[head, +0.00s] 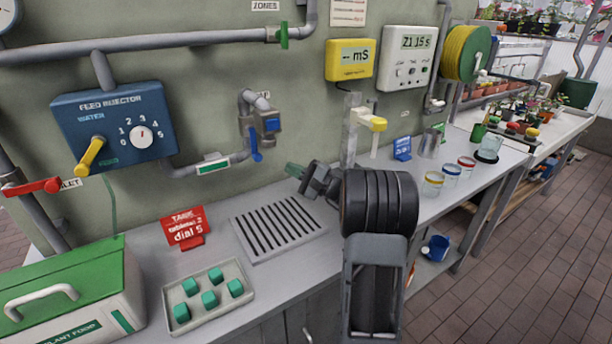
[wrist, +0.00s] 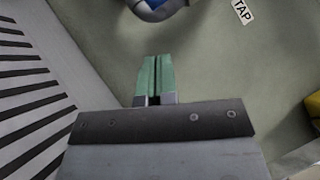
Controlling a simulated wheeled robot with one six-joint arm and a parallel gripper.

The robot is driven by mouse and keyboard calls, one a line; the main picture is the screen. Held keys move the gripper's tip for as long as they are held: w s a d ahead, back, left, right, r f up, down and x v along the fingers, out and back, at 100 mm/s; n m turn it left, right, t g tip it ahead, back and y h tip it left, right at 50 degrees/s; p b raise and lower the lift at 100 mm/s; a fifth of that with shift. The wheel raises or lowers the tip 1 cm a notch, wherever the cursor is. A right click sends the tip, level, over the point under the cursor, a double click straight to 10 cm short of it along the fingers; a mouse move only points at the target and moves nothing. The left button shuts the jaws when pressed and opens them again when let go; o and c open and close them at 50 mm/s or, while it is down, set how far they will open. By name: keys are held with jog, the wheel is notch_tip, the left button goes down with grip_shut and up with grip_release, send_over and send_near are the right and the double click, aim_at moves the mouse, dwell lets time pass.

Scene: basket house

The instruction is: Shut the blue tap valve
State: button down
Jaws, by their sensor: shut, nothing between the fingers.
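The blue tap valve (head: 257,148) is on a grey pipe fitting on the wall above the drain grate, and its blue lever hangs straight down. A blue square part (head: 272,124) shows on the fitting. My gripper (head: 293,170) is to the right of the lever and a little lower, apart from it. Its green fingers (wrist: 154,78) are together with nothing between them. In the wrist view, the rounded end of the pipe fitting (wrist: 155,10) with a bit of blue shows at the top edge, beyond the fingertips. The lever is not clearly visible there.
The slotted drain grate (head: 278,228) lies on the bench below. The blue feed injector box (head: 115,130) with a yellow lever is to the left. A yellow-handled fixture (head: 372,123) stands close to my arm on the right. A tray of green cubes (head: 208,297) sits in front.

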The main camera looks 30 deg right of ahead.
aim_at(261, 159)
jog(key=w+a+r, duration=0.2)
jog(key=a, duration=0.3)
jog(key=shift+r+p, duration=0.3)
jog(key=shift+w, duration=0.1)
jog(key=shift+a+f+m+t+b, duration=0.2)
jog(key=shift+a+m+t+b, duration=0.2)
jog(key=shift+m+b, duration=0.1)
